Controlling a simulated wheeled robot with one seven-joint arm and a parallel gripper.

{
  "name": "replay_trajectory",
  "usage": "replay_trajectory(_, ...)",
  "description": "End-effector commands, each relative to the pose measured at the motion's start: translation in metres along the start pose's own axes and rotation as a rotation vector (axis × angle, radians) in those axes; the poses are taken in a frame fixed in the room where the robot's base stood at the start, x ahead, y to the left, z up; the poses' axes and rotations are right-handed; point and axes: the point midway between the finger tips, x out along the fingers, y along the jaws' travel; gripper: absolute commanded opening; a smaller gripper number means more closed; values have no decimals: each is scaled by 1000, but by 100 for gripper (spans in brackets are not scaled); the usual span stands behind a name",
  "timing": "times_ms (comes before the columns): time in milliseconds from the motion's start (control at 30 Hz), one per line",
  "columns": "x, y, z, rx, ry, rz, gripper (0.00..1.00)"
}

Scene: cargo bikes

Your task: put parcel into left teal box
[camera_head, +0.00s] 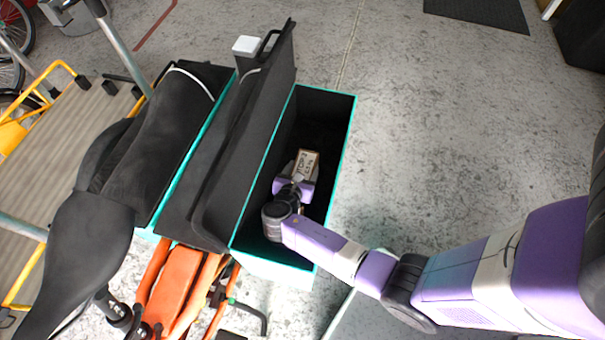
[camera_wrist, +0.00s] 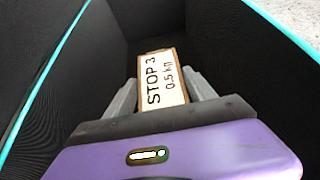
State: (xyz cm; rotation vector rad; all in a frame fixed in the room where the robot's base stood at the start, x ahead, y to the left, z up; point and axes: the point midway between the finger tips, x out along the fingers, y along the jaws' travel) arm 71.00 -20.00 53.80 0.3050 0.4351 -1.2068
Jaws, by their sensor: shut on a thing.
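The parcel (camera_head: 307,161) is a small brown block with a white label reading "STOP 3 0.5 kg". It also shows in the wrist view (camera_wrist: 163,80). My gripper (camera_head: 298,178) is shut on it, with one grey finger on each side, and reaches down inside an open teal-rimmed box (camera_head: 275,265). The box has dark inner walls, and its rim crosses the wrist view (camera_wrist: 290,38). The parcel lies within the box opening; I cannot tell whether it touches the floor. My arm partly hides the box's near right side.
A raised black lid (camera_head: 232,150) stands along the box's left side, with a small white block (camera_head: 246,46) near its top. Further left is a black-covered part (camera_head: 170,120) with a teal edge. An orange frame (camera_head: 175,285) lies in front.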

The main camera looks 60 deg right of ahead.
Motion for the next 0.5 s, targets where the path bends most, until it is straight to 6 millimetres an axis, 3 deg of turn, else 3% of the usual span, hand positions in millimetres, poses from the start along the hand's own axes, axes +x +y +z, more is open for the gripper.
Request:
replay_trajectory(167,10,2,-16,1,-1,2,0)
replay_trajectory(500,10,1,-18,2,-2,2,0)
